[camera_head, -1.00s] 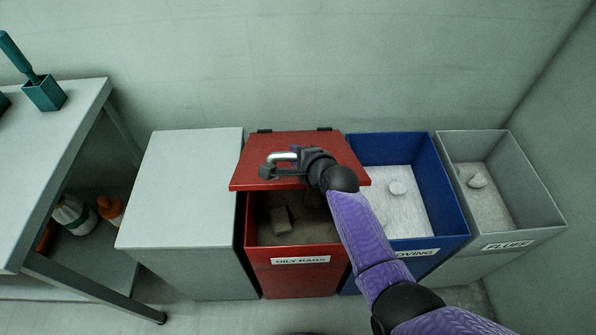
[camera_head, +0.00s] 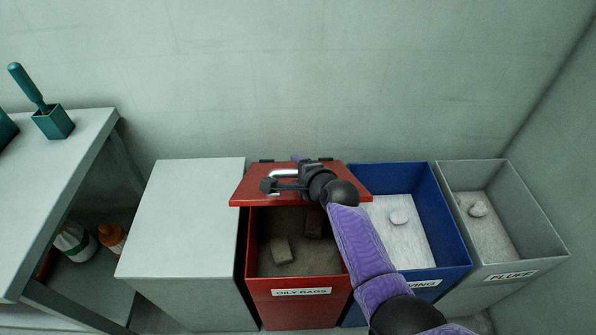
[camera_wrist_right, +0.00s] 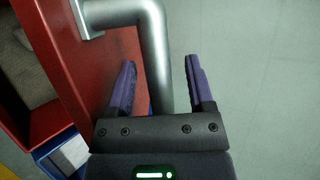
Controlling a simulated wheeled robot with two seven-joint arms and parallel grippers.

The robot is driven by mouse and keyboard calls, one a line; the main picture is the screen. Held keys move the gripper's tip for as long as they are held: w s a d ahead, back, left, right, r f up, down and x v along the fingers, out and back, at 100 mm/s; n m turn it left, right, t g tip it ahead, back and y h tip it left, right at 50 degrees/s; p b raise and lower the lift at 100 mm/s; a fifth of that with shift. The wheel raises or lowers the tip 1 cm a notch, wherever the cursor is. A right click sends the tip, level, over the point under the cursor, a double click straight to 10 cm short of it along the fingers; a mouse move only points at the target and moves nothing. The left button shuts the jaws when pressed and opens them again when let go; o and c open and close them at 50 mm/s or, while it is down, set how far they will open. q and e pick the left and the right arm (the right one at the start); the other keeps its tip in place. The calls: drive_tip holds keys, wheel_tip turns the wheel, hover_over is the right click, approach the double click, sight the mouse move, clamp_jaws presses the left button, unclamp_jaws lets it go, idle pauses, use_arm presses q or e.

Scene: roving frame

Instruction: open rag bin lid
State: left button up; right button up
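The red rag bin (camera_head: 292,312), labelled "OILY RAGS", stands between a pale grey box and a blue bin. Its red lid (camera_head: 246,194) is hinged at the back and tilted up partway, with a wide gap at the front. Grey lumps (camera_head: 281,250) show inside. My right gripper (camera_head: 284,182) is at the lid's silver handle (camera_head: 284,172). In the right wrist view, the handle (camera_wrist_right: 157,45) runs between the two purple fingers (camera_wrist_right: 160,76), which stand apart with space beside the bar. The lid (camera_wrist_right: 92,70) shows on the left there. My left gripper is out of view.
A blue bin (camera_head: 452,257) and a grey "FLUFF" bin (camera_head: 530,250) stand open to the right. The pale grey box (camera_head: 195,210) stands left. A table (camera_head: 50,190) with bottles (camera_head: 112,237) beneath is farther left. The wall is behind.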

drive_tip(key=shift+s+d+r+p, duration=0.1)
drive_tip(key=shift+s+r+p, duration=0.1)
drive_tip(key=shift+p, duration=0.15)
drive_tip(key=p+v, duration=0.5)
drive_tip(key=v, duration=0.4)
drive_tip(key=shift+s+p, duration=0.2)
drive_tip(key=shift+p, duration=0.1)
drive_tip(key=shift+d, duration=0.1)
drive_tip(key=shift+c, duration=0.3)
